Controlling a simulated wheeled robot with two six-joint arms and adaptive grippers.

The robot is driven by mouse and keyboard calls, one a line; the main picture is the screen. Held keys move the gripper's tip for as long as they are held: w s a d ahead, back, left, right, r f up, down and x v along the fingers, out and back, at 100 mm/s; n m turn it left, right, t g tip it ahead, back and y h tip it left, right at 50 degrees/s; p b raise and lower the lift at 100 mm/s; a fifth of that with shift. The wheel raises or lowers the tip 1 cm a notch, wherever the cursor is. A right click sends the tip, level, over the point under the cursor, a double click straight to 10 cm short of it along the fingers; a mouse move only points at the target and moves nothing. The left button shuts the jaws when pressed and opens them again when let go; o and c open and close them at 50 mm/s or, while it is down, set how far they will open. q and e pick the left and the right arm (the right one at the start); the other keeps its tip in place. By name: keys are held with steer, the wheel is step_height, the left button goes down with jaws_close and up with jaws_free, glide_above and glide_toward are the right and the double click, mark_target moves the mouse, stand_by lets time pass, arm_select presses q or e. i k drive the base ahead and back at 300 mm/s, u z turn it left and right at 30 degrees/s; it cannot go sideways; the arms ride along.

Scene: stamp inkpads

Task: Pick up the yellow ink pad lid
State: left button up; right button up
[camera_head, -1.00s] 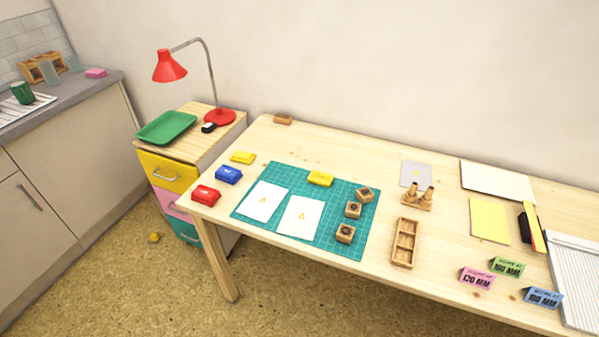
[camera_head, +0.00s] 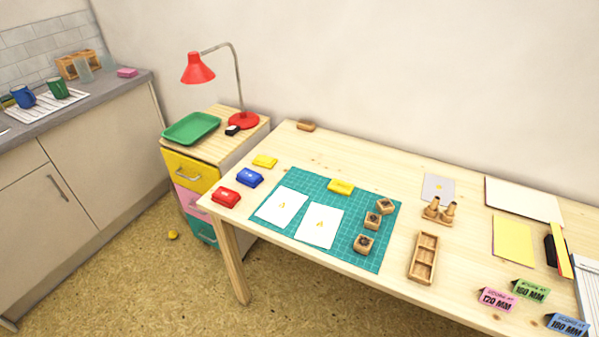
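Two yellow pieces that look like ink pad parts lie on the wooden table. One yellow piece (camera_head: 264,161) is near the left end, behind the blue ink pad (camera_head: 250,178) and the red ink pad (camera_head: 226,198). The other yellow piece (camera_head: 341,187) lies on the back edge area of the green cutting mat (camera_head: 378,257). I cannot tell for sure which of the two is the lid. Neither of my grippers is in view.
A small yellow object (camera_head: 173,235) lies on the floor. A drawer unit (camera_head: 189,169) stands left of the table.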

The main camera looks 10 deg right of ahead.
mark_target(343, 188)
steer(key=k, duration=0.6)
steer(key=u, duration=0.65)
steer(key=i, duration=1.05)
steer(key=z, duration=0.65)
